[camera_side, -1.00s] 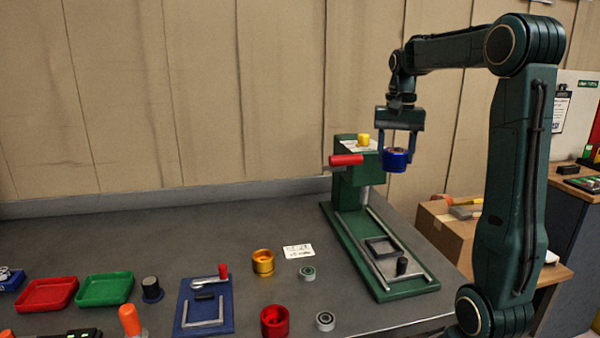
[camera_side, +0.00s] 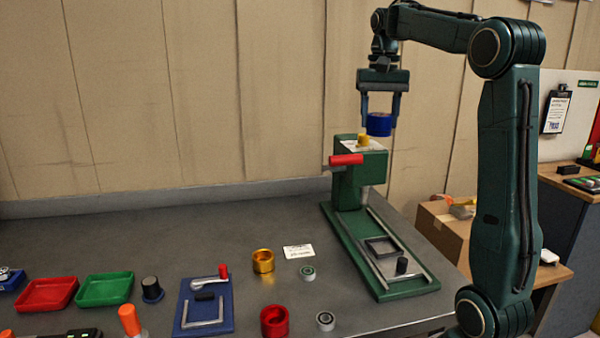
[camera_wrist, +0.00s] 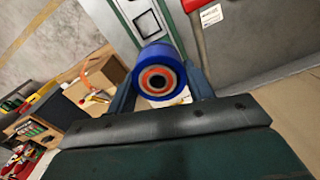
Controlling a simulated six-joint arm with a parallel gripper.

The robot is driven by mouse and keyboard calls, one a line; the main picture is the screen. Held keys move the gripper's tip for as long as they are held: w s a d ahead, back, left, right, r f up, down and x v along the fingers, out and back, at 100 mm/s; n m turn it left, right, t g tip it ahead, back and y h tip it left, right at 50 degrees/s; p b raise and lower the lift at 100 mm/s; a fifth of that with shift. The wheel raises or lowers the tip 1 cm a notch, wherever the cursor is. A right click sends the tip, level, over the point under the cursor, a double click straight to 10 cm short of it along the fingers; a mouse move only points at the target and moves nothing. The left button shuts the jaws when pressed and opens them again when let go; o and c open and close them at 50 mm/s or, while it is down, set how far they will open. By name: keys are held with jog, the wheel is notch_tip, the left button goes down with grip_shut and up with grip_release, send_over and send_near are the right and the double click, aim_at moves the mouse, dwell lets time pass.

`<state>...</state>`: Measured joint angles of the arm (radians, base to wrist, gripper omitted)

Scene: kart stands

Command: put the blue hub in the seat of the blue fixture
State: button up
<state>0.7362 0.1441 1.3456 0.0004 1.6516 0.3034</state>
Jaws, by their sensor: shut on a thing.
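My gripper (camera_side: 381,115) is shut on the blue hub (camera_side: 379,125) and holds it high in the air, above the top of the green press. In the wrist view the blue hub (camera_wrist: 160,68) sits between the two fingers, with an orange-red ring and a dark-centred bearing showing in its end face. The blue fixture (camera_side: 190,318) lies flat on the table at the lower left, far from my gripper. It has a grey angled stop, a small black block and a lever with a red knob.
The green press (camera_side: 345,236) with a red handle (camera_side: 346,160) stands below my gripper. Gold hub (camera_side: 263,261), red hub (camera_side: 274,321) and bearings (camera_side: 308,273) stand between it and the blue fixture.

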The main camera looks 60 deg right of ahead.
jog(key=w+a+n, duration=0.9)
jog(key=w+a, duration=0.8)
jog(key=w+a+n, duration=0.2)
jog(key=a+n, duration=0.2)
jog(key=a, duration=0.7)
jog(key=w+a+n, duration=0.3)
jog(key=a+n, duration=0.1)
jog(key=a, duration=0.8)
notch_tip(320, 180, down, 13)
jog(key=shift+s+d+f, duration=0.2)
jog(key=shift+d, duration=0.2)
jog(key=shift+f, duration=0.1)
notch_tip(320, 180, down, 16)
jog(key=shift+r, duration=0.25)
jog(key=shift+f, duration=0.1)
